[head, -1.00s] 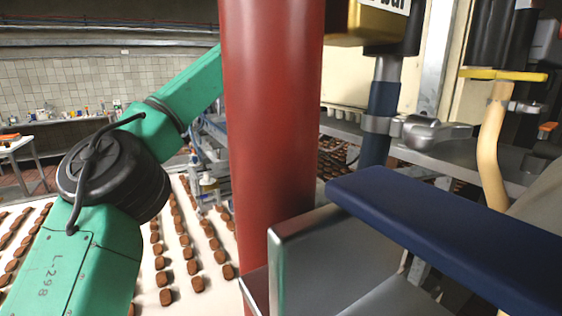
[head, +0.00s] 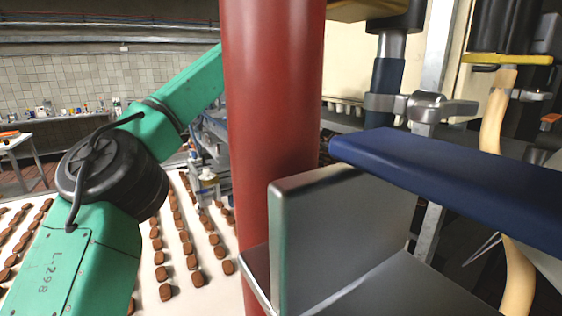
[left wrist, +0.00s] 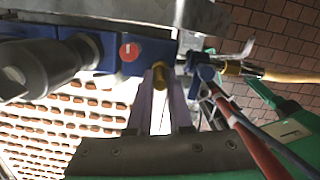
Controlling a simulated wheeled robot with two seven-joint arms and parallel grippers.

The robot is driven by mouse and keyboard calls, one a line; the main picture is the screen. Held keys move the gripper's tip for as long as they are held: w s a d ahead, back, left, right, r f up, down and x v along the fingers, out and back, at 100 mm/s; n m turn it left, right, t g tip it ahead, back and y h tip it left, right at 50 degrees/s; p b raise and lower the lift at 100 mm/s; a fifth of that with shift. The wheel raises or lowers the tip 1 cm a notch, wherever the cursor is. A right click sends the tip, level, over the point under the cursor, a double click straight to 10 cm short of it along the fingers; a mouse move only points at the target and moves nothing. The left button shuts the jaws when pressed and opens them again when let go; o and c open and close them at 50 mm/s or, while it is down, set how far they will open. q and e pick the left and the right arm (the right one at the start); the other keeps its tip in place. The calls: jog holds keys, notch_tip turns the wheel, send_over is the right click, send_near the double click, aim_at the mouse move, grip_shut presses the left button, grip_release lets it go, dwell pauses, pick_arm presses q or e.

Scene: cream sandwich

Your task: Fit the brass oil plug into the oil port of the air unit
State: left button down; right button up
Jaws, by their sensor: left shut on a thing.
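In the left wrist view my left gripper (left wrist: 161,92) is shut on the small brass oil plug (left wrist: 158,75), which shows at the fingertips. Its upper end is close under the blue housing of the air unit (left wrist: 150,49), which has a round red mark. I cannot tell whether plug and housing touch, and the oil port is not clearly visible. In the head view my green left arm comes in from the left and passes behind the red column, so its gripper and the plug are hidden. My right gripper is not in view.
The red column (head: 272,120) blocks the middle of the head view. Rows of brown biscuits on a white belt (head: 175,250) lie at the lower left.

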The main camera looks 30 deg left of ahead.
pick_arm(q)
jog(key=shift+s+d+f+b, duration=0.1)
jog(key=shift+f+b, duration=0.3)
jog(key=shift+f, duration=0.15)
jog(key=c, duration=0.8)
grip_release()
jog(key=shift+o, duration=0.2)
jog(key=shift+r, duration=0.4)
notch_tip(320, 180, up, 11)
jog(key=s+p, duration=0.1)
jog(key=p, duration=0.5)
jog(key=shift+s+a, duration=0.2)
jog(key=shift+s, duration=0.1)
